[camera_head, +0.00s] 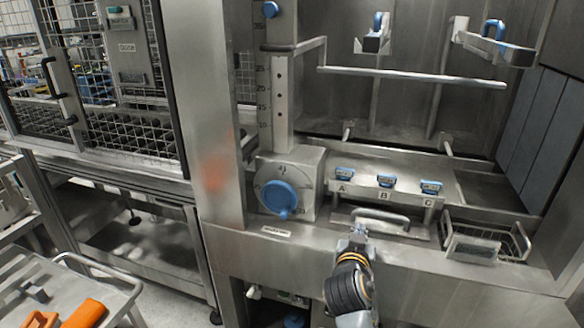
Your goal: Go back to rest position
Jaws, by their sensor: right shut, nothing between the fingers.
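My right gripper (357,236) shows in the head view at the lower middle, seen from behind, over the washer's front ledge. It is shut and empty, close to the horizontal handle (372,215) on the steel lid; I cannot tell whether it touches the handle. My right arm reaches up to it from the bottom edge. My left gripper is not in view.
A blue round knob (281,198) sits left of the gripper. A wire basket (487,243) is at right. A steel cart (95,290) with orange items stands lower left.

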